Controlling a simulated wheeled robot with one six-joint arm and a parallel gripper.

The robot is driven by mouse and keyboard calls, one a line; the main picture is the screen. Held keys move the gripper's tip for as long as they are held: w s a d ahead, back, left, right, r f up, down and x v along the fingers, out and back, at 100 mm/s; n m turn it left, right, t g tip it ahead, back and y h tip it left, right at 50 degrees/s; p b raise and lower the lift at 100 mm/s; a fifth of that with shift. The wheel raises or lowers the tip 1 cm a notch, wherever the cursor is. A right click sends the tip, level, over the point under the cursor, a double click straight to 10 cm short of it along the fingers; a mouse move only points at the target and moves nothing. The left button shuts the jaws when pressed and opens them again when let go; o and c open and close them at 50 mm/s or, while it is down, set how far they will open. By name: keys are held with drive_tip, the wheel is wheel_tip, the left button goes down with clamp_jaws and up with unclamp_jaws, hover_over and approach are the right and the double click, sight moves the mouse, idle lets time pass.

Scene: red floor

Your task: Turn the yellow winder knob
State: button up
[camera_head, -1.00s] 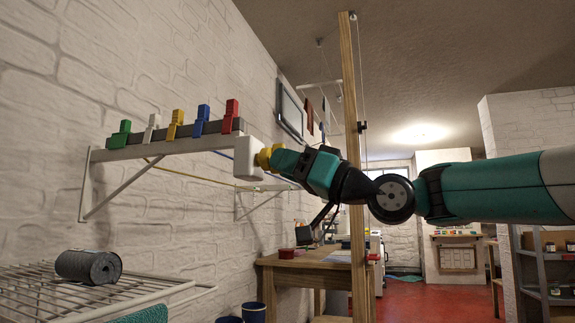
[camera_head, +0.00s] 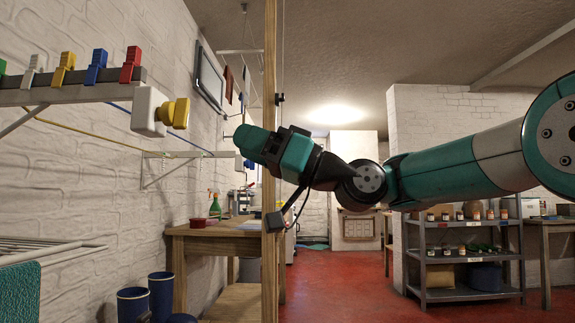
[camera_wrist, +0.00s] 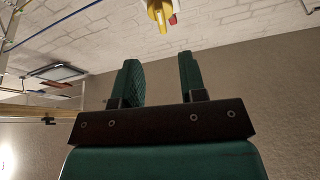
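The yellow winder knob (camera_head: 176,112) sticks out to the right from a white housing (camera_head: 147,111) at the end of a wall rail in the head view. In the wrist view the yellow knob (camera_wrist: 158,12) shows at the top edge, beyond the fingertips. My gripper (camera_head: 243,139) is to the right of the knob and a little lower, apart from it. In the wrist view my gripper (camera_wrist: 159,75) has its two green fingers spread with nothing between them.
Coloured pegs, such as a red one (camera_head: 131,64), stand on the grey rail (camera_head: 60,94). A wooden post (camera_head: 269,170) stands close to my arm. A wooden table (camera_head: 215,229), blue buckets (camera_head: 160,292) and a grey shelf (camera_head: 465,257) are lower down. Red floor is clear at centre.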

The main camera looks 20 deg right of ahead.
drive_tip(key=b+v, duration=0.6)
drive_tip(key=shift+d+b, duration=0.15)
drive_tip(key=shift+b, duration=0.25)
drive_tip(key=shift+f, duration=0.1)
